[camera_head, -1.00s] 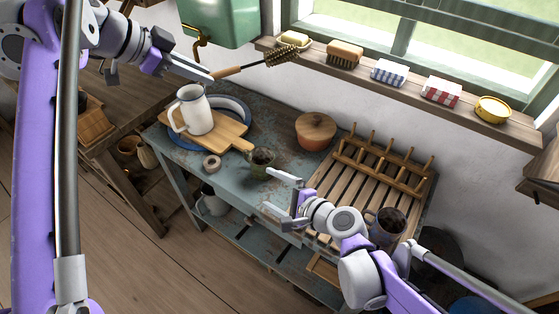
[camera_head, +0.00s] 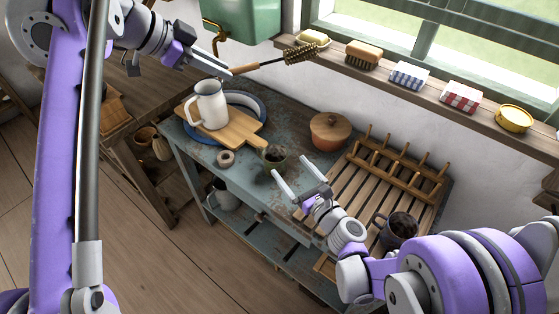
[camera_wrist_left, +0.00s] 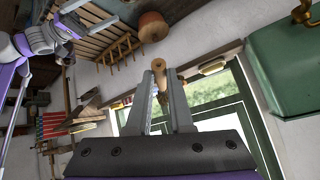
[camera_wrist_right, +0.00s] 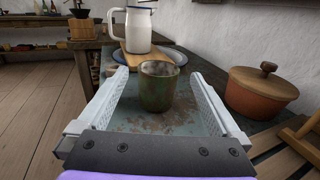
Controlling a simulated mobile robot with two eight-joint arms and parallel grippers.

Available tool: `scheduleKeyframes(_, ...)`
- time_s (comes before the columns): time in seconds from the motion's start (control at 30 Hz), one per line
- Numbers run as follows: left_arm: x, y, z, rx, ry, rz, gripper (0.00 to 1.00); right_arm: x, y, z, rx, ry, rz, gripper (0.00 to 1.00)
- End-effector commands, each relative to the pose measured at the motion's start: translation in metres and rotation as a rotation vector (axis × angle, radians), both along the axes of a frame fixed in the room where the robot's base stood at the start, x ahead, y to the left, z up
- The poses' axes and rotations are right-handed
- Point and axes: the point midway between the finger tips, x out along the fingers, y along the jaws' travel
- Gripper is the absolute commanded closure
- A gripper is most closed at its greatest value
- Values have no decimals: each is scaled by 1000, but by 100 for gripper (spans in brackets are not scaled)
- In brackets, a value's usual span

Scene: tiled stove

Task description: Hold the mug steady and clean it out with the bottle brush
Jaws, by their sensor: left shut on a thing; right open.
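The olive-green mug (camera_head: 277,158) stands upright on the worn blue-grey table, and in the right wrist view it (camera_wrist_right: 157,86) shows a dirty inner wall. My right gripper (camera_head: 288,168) is open and empty. Its fingers point at the mug, which appears between the fingertips in the right wrist view, with space on both sides. The bottle brush has a wooden handle and dark bristles (camera_head: 301,54). My left gripper (camera_head: 219,67) is shut on its handle (camera_wrist_left: 152,60), holding it level in the air above the back of the table. The bristles point right, toward the sill.
A white jug (camera_head: 211,108) stands on a cutting board (camera_head: 240,131) over a blue-rimmed plate behind the mug. A lidded orange pot (camera_head: 329,133) and wooden rack (camera_head: 350,195) with a dark mug (camera_head: 398,230) are to the right. A tape-like ring (camera_head: 226,158) lies left of the mug.

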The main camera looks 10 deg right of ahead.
Motion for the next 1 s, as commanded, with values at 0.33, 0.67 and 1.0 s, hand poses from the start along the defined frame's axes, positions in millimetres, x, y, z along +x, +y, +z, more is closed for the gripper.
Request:
scheduleKeyframes(0.33,0,0,0,0,0,0,100,8,5,-38,-1,0,3,0)
scheduleKeyframes(0.67,0,0,0,0,0,0,100,57,24,-38,-2,-1,2,0)
scheduleKeyframes(1.0,0,0,0,0,0,0,100,69,30,-37,-2,-1,1,0)
